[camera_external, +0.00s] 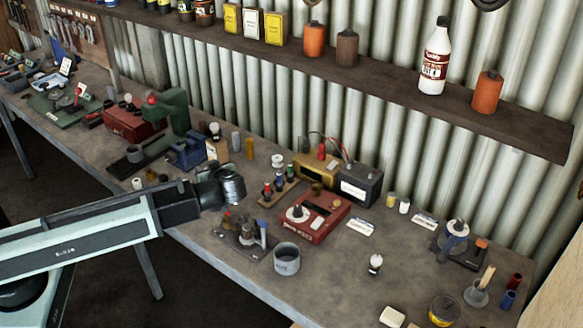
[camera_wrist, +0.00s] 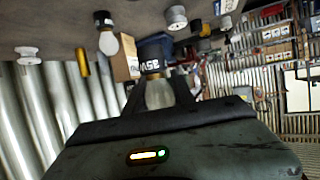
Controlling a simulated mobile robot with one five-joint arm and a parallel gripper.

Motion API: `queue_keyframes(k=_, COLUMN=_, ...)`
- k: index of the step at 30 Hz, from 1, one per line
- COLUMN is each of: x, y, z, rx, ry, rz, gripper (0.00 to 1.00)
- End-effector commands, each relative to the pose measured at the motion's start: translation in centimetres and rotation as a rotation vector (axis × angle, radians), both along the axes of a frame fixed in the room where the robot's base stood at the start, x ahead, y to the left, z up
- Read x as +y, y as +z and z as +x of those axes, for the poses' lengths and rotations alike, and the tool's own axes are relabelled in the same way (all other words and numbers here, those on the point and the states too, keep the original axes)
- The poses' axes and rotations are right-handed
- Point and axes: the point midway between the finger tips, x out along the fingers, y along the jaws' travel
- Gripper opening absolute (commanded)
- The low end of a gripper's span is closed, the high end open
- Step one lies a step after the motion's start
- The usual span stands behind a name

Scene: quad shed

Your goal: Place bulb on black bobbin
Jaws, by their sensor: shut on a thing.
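My gripper (camera_external: 226,187) hangs over the left part of the bench in the external view. In the wrist view my gripper (camera_wrist: 158,90) is shut on a bulb (camera_wrist: 158,95) with a pale glass end. A dark collar with white lettering shows at its far end; whether it belongs to the bulb I cannot tell. Another bulb (camera_wrist: 108,42) stands beside a cardboard box (camera_wrist: 125,62). It also shows in the external view (camera_external: 214,129). A further bulb (camera_external: 376,261) stands at the bench's front right. I cannot pick out the black bobbin with certainty.
A rack of small coloured spools (camera_external: 277,187), a red tester (camera_external: 315,217) and a grey cup (camera_external: 287,259) stand right of my gripper. A blue vise (camera_external: 190,152) is behind it. A white spool (camera_wrist: 28,54) shows in the wrist view. The bench's right-centre has bare patches.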

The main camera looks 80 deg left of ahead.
Motion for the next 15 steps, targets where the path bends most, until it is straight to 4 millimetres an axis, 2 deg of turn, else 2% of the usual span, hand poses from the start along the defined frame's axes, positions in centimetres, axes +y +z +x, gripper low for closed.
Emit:
queue_keyframes(k=1, x=0.0, y=-2.0, z=0.0, rx=0.000, ry=-0.001, rz=0.000, gripper=0.00)
queue_keyframes(k=3, x=0.0, y=-2.7, z=0.0, rx=0.000, ry=-0.001, rz=0.000, gripper=0.00)
queue_keyframes(k=8, x=0.0, y=-2.8, z=0.0, rx=0.000, ry=-0.002, rz=0.000, gripper=0.00)
queue_keyframes(k=15, x=0.0, y=-6.6, z=0.1, rx=-0.001, ry=-0.003, rz=0.000, gripper=0.00)
